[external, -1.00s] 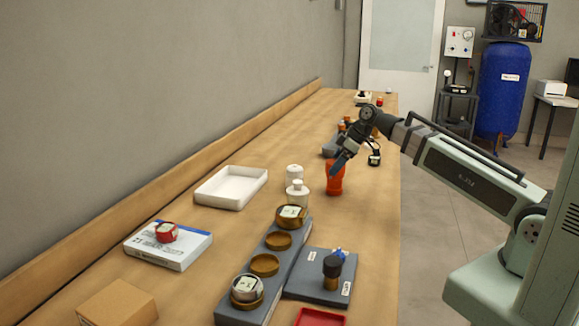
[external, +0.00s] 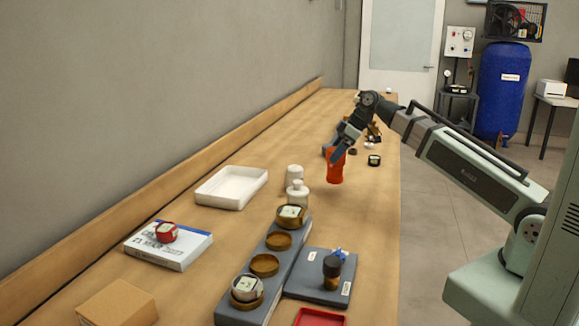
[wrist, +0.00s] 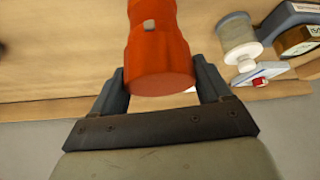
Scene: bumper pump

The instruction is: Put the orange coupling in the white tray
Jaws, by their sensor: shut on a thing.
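The orange coupling (external: 335,168) is a red-orange stepped cylinder, held upright a little above the bench. My gripper (external: 342,156) is shut on it. In the wrist view the coupling (wrist: 158,55) sits between the two fingers of my gripper (wrist: 160,88), and its far end runs out of the picture. The white tray (external: 231,203) is a shallow rectangular box, empty, on the bench to the left of the gripper.
A grey block with brass rings (external: 265,265) and a grey plate (external: 312,287) are nearer the camera. A book (external: 168,250) carries a red-ringed gauge (external: 166,232). Bench is clear beyond the tray.

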